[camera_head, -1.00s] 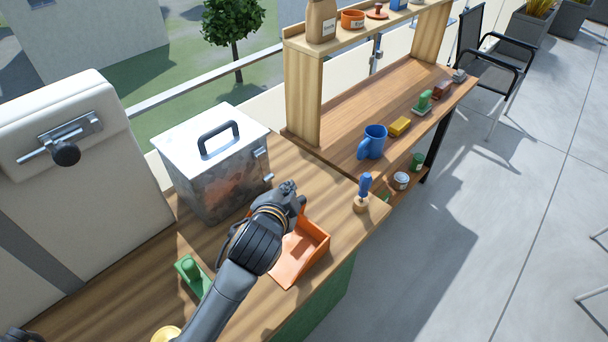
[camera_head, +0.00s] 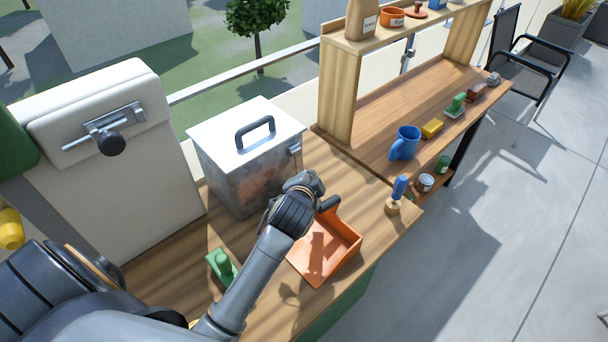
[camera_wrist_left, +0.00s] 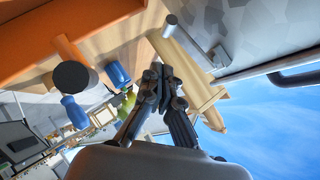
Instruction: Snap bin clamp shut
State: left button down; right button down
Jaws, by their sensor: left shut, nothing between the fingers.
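The grey metal bin (camera_head: 258,180) stands on the wooden counter, with its white lid (camera_head: 235,133) lying on top. A small metal clamp (camera_head: 295,147) shows at the bin's right side, near the lid edge. My left gripper (camera_head: 327,204) is beside the bin's right side, lower than the clamp and above the orange tray. In the left wrist view its fingers (camera_wrist_left: 160,74) are together and empty. The metal bin wall (camera_wrist_left: 250,30) is at upper right there, apart from the fingertips. I cannot tell the clamp's exact position. My right gripper is out of view.
The orange tray (camera_head: 345,254) sits on the counter below my gripper. A green-handled item (camera_head: 221,266) lies to its left, and a blue-handled tool (camera_head: 399,189) stands to its right. A white box with a bolt (camera_head: 110,175) stands left of the bin. A shelf (camera_head: 340,95) rises behind.

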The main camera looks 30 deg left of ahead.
aim_at(300, 164)
pick_arm(q)
jog(key=w+a+f, duration=0.1)
jog(key=w+a+f+p, duration=0.1)
jog(key=a+f, duration=0.1)
jog(key=shift+f, duration=0.1)
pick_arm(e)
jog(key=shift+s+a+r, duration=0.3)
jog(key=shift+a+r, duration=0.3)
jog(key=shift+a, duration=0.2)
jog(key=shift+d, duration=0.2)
pick_arm(q)
jog(key=shift+w+a+f+m+t+y+b, duration=0.15)
jog(key=shift+a+f+m+t+y+b, duration=0.15)
jog(key=shift+a+f+b, duration=0.25)
jog(key=shift+a+r+p, duration=0.1)
jog(key=shift+a+p, duration=0.05)
jog(key=shift+p, duration=0.25)
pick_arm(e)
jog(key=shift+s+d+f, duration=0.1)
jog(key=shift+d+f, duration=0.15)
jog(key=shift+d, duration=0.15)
